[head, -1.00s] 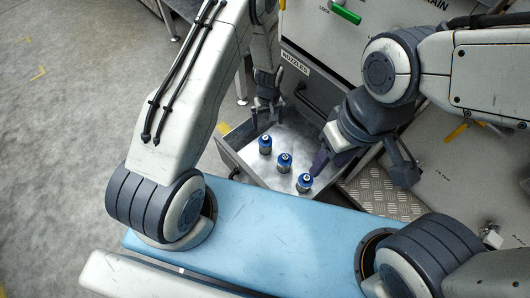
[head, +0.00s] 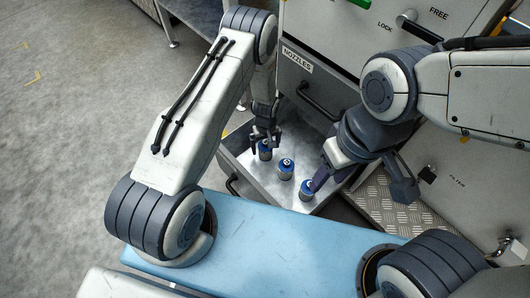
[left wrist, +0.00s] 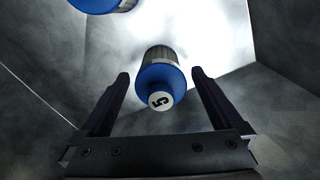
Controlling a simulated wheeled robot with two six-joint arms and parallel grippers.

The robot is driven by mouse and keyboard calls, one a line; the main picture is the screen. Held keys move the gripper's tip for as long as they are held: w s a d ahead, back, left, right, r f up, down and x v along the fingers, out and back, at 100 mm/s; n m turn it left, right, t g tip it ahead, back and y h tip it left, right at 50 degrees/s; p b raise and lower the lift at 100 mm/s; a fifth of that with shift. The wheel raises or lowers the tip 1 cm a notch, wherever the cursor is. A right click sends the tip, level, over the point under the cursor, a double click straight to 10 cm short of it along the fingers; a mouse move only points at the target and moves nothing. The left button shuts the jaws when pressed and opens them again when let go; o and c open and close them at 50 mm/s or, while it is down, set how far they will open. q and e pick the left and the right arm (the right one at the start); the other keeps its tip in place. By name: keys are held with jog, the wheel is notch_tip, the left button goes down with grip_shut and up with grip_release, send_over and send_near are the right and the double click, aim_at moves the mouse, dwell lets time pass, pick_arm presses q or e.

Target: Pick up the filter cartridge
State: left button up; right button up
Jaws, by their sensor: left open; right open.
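No filter cartridge can be told for certain. Three blue-capped metal cylinders stand upright in a row in an open drawer (head: 262,186) labelled NOZZLES: a left one (head: 265,152), a middle one (head: 286,168) and a right one (head: 307,189). My left gripper (head: 265,140) is open at the left cylinder and partly hides it. In the left wrist view, a blue cap marked 5 (left wrist: 160,84) shows between the open fingers (left wrist: 160,76), with a gap on each side. My right gripper (head: 362,186) is open and empty, its one finger close beside the right cylinder.
The grey cabinet (head: 345,58) stands behind the drawer, with LOCK and FREE markings. A tread plate (head: 385,208) lies right of the drawer. Clear floor (head: 70,130) is at the left.

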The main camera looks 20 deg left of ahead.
pick_arm(q)
jog(key=shift+f, duration=0.15)
jog(key=c, duration=1.4)
